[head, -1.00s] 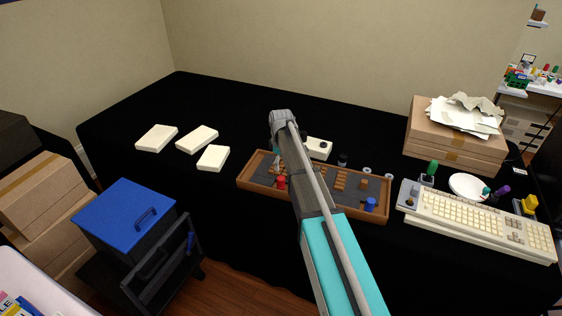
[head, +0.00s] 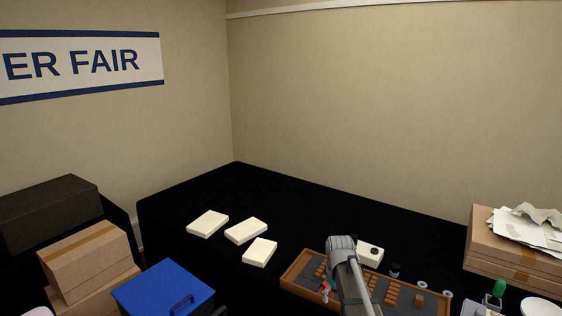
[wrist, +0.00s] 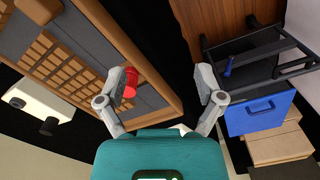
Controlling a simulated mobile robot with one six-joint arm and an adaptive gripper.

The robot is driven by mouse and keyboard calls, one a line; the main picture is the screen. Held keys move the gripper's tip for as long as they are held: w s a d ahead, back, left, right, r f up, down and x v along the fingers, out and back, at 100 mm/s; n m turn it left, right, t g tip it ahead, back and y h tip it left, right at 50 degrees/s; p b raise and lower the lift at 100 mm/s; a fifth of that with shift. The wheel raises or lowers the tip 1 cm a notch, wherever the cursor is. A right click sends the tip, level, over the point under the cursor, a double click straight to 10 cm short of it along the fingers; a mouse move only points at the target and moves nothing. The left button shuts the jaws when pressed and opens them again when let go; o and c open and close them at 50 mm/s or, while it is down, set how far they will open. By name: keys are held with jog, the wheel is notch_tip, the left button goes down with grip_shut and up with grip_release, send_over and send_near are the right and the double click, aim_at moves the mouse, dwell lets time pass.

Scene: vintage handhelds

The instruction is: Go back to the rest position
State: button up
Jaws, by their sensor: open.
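In the wrist view my gripper (wrist: 160,84) has its two fingers spread apart with nothing between them. Black cloth shows between them. The left finger overlaps a red cylinder (wrist: 130,82) at the wooden tray; I cannot tell whether they touch. In the head view my wrist is over the wooden tray (head: 299,263), and my arm hides part of it. My fingers are too small to make out there. A cream device with a dark knob (head: 371,254) is behind the tray.
Three cream slabs (head: 246,231) lie on the black-covered table (head: 180,250). A blue-lidded box (head: 165,288) and cardboard boxes (head: 85,258) stand left of the table. More cardboard boxes with papers (head: 500,258) are at right. The table's back middle is clear.

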jog(key=s+m, duration=0.6)
jog(key=s, duration=1)
jog(key=shift+s+a+r, duration=0.15)
jog(key=shift+c, duration=0.8)
jog(key=n, duration=0.5)
send_over(327, 285)
jog(key=shift+w+f, duration=0.3)
jog(key=shift+w, duration=0.05)
jog(key=shift+f+b, duration=0.15)
jog(key=shift+b, duration=0.2)
notch_tip(327, 285, down, 9)
jog(key=b, duration=0.8)
jog(key=shift+b, duration=0.35)
